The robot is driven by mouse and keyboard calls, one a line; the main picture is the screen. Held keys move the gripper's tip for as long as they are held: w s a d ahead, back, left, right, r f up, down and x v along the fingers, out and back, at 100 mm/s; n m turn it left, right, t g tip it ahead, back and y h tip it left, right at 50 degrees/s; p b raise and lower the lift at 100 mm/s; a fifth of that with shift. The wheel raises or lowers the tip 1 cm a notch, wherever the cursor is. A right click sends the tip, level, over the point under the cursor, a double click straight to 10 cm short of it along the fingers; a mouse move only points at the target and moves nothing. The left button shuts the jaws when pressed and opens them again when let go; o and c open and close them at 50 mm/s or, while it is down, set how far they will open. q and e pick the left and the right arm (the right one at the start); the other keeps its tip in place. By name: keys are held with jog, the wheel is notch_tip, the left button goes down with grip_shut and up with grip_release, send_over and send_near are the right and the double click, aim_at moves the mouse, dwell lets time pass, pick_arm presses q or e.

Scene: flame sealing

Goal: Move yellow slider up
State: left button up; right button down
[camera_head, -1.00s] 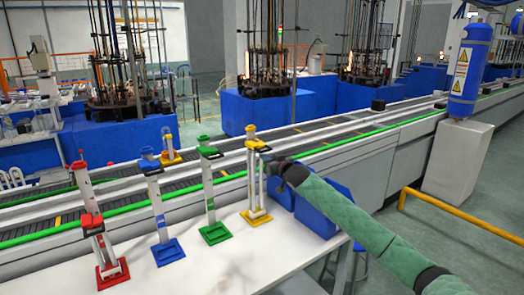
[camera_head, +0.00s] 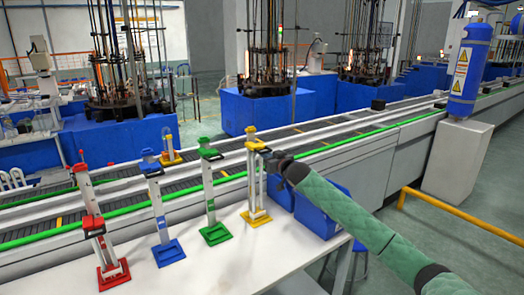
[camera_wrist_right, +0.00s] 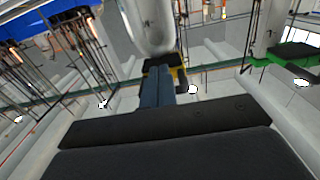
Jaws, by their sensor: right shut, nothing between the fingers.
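The yellow stand (camera_head: 251,180) is upright near the white table's back edge, with a yellow base (camera_head: 257,218) and a yellow cap on top. Its yellow slider (camera_head: 257,146) sits high on the post, just below the cap. My right gripper (camera_head: 270,160) comes in from the right and is beside the upper post, close to the slider; I cannot tell whether they touch. In the right wrist view the fingers (camera_wrist_right: 158,85) are together, with a bit of yellow (camera_wrist_right: 180,76) just beyond their tips. My left gripper is not in view.
Green (camera_head: 209,190), blue (camera_head: 158,210) and red (camera_head: 101,240) stands are in a row to the left on the white table (camera_head: 215,272). Blue bins (camera_head: 318,215) are below my right arm. A conveyor with a green edge runs behind.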

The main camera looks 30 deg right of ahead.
jog(key=shift+r+p, duration=0.6)
jog(key=shift+r, duration=0.5)
jog(key=shift+f, duration=0.15)
jog(key=shift+f+b, duration=0.3)
jog(key=shift+f, duration=0.4)
jog(key=s, duration=1)
jog(key=shift+d+p, duration=0.35)
